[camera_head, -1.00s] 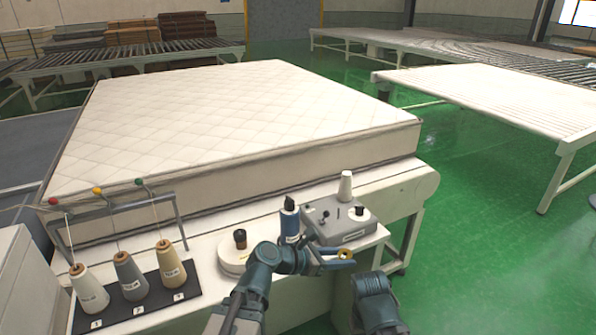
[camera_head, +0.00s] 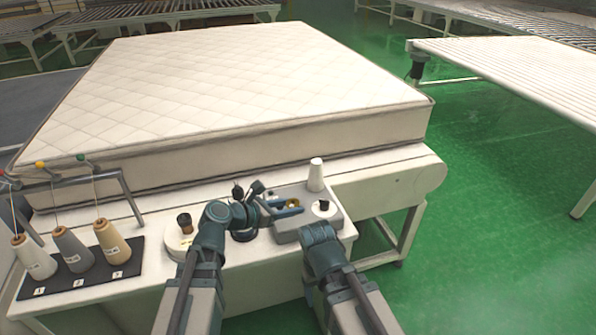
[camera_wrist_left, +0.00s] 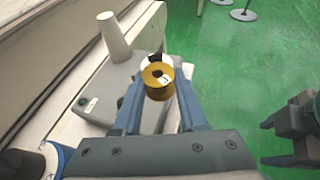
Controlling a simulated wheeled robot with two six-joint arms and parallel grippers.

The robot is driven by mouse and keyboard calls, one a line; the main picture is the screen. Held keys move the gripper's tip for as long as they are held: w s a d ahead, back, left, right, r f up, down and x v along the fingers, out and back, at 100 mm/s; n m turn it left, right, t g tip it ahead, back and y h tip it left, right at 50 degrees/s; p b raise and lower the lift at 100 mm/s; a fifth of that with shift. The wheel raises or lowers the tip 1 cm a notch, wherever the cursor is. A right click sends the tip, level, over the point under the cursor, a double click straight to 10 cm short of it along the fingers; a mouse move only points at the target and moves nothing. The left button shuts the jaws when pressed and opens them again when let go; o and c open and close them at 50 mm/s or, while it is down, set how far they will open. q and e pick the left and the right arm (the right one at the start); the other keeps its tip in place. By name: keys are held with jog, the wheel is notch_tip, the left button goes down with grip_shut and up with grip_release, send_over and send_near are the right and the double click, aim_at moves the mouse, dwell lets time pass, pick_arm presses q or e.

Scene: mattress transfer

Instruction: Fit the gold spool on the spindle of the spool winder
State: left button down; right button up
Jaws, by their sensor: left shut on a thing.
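The gold spool (camera_head: 292,204) is held between the fingertips of my left gripper (camera_head: 285,209), over the grey spool winder (camera_head: 305,226). In the left wrist view the gold spool (camera_wrist_left: 158,82) sits upright between the blue fingers of the left gripper (camera_wrist_left: 160,95). A white disc with a black post (camera_head: 323,206), seemingly the spindle, stands on the winder to the right of the spool; the spool partly covers it in the wrist view, and I see no fit between them. My right gripper (camera_wrist_left: 267,142) is at the right edge of the wrist view, empty, fingers apart.
A white cone (camera_head: 316,175) stands on the winder's back. Several thread cones (camera_head: 74,250) stand on a black tray at the left. A round white base with a dark knob (camera_head: 184,228) is left of my arm. The mattress (camera_head: 230,90) lies behind.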

aim_at(302, 198)
pick_arm(q)
jog(key=w+d+r+p, duration=0.1)
jog(key=w+r+p, duration=0.1)
jog(key=w, duration=0.6)
jog(key=shift+d+r+n+t+p, duration=0.3)
jog(key=shift+d+r+t+p, duration=0.1)
jog(key=shift+r, duration=0.5)
pick_arm(e)
notch_tip(302, 198, up, 4)
jog(key=shift+f, duration=0.1)
pick_arm(q)
notch_tip(302, 198, down, 6)
jog(key=b, duration=0.6)
jog(key=shift+r, duration=0.1)
pick_arm(e)
notch_tip(302, 198, down, 6)
jog(key=shift+r, duration=0.15)
pick_arm(q)
jog(key=shift+f+b, duration=2.75)
jog(key=shift+f, duration=0.1)
pick_arm(e)
jog(key=shift+a+f, duration=0.1)
jog(key=shift+f, duration=2.7)
pick_arm(q)
jog(key=shift+r, duration=0.15)
pick_arm(e)
jog(key=shift+r, duration=0.1)
